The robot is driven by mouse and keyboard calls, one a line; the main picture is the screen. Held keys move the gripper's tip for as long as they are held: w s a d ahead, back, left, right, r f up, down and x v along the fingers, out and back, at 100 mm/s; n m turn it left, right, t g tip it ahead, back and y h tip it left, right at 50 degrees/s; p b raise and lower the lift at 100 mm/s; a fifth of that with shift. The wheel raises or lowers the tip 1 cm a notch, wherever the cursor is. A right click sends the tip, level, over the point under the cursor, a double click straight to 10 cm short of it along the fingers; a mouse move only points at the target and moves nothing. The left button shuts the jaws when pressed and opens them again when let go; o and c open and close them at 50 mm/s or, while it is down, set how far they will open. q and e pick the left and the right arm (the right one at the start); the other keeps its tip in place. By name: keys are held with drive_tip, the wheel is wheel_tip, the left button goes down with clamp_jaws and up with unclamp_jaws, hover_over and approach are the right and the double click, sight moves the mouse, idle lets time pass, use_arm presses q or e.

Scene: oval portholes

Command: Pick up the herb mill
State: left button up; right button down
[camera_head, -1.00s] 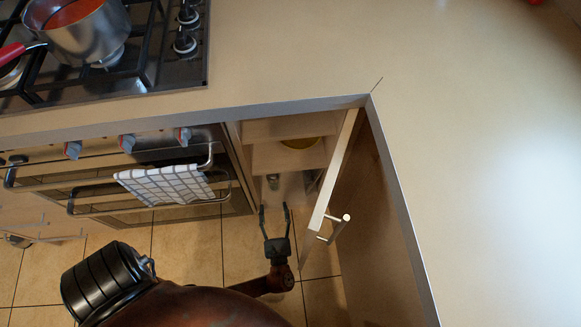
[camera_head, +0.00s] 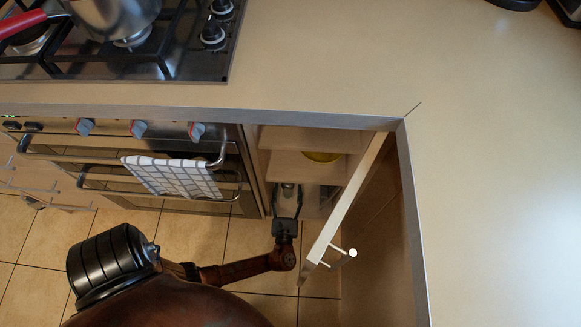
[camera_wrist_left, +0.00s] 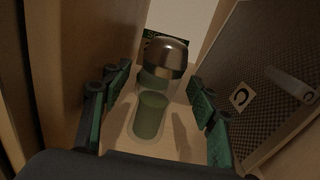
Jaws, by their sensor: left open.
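The herb mill (camera_wrist_left: 150,115) stands in the open cabinet, with a shiny domed metal cap and a clear body holding green contents. In the head view only a small part of the mill (camera_head: 287,187) shows, between my fingers. My left gripper (camera_wrist_left: 158,78) is open, with one finger on each side of the mill in the wrist view. I cannot tell whether the fingertips reach past it. In the head view my left gripper (camera_head: 287,192) is at the cabinet's opening. No contact is visible. My right gripper is not in view.
The open cabinet door (camera_head: 345,200) with its bar handle stands close to the right of my gripper. The oven (camera_head: 150,195) with a checked towel (camera_head: 172,176) is to the left. A yellow item (camera_head: 322,156) sits on a shelf above. The counter (camera_head: 330,60) overhangs.

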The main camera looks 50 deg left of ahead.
use_arm(q)
drive_tip(key=shift+x, duration=1)
drive_tip(key=c, duration=1.3)
drive_tip(key=shift+c, duration=0.3)
drive_tip(key=shift+r, duration=0.15)
